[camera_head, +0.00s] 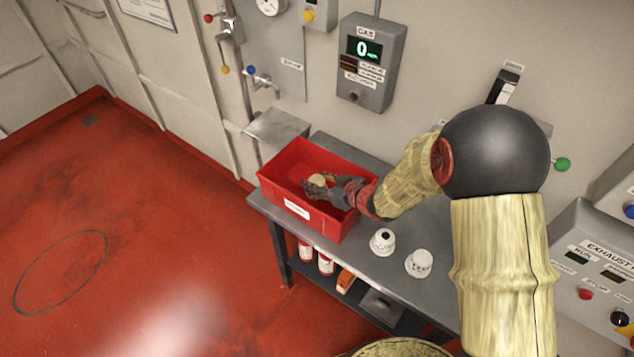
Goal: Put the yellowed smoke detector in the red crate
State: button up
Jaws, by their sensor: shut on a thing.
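The red crate (277,191) stands at the left end of a grey table, with a white label on its front wall. My gripper (316,185) reaches in over the crate from the right. It is shut on the yellowed smoke detector (319,181), a small cream-coloured round thing partly hidden by the fingers. The detector is within the crate's opening; I cannot tell whether it touches the crate floor. Two white detectors, one with a dark top (382,242) and one plain (419,263), stand on the table right of the crate.
The grey table (352,258) has a lower shelf with red-and-white cans (325,263) and an orange thing (345,280). A gas meter box (370,62) hangs on the wall behind. A small metal ledge (277,126) juts out behind the crate. The red floor at left is clear.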

jog(key=shift+f+b, duration=0.35)
jog(key=shift+f, duration=0.3)
jog(key=o, duration=1.2)
jog(key=shift+s, duration=0.1)
jog(key=shift+f, duration=0.1)
